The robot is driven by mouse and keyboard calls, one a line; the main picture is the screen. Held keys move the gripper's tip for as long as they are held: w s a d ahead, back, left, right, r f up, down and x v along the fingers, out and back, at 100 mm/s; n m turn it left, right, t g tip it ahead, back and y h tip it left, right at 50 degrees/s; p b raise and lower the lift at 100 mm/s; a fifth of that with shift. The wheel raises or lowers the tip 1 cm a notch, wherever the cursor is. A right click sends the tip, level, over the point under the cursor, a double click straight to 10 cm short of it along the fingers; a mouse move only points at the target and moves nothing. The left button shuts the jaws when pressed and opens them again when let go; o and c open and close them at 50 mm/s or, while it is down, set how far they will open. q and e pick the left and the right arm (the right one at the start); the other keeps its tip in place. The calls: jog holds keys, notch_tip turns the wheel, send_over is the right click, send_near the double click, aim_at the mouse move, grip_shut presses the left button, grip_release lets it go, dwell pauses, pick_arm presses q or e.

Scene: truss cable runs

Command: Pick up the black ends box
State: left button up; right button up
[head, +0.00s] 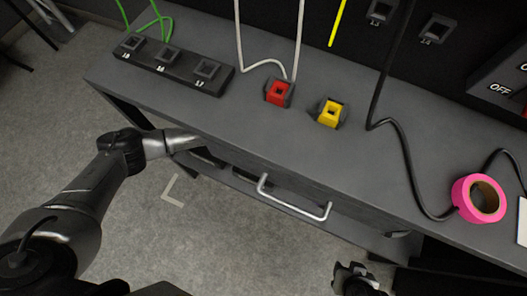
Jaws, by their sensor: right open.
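I cannot surely identify a black ends box in the head view. A dark block (172,66) with several square sockets and white labels lies at the back left of the grey bench. My left arm comes in from the left and reaches the bench's front left edge; its gripper is hidden there. My right gripper (358,279) is at the bottom edge, in front of the bench and below the drawer handle. It is open, with nothing seen between its fingers, and partly cut off by the frame.
The grey bench (300,140) holds a red connector (278,93), a yellow connector (329,113) and a pink tape roll (479,199). A black cable (408,150) runs across the right side. A silver handle (293,201) sticks out at the front. The floor (230,240) in front is clear.

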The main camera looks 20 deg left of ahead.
pick_arm(q)
grip_shut()
jog(key=shift+r, duration=0.25)
dwell(0.3)
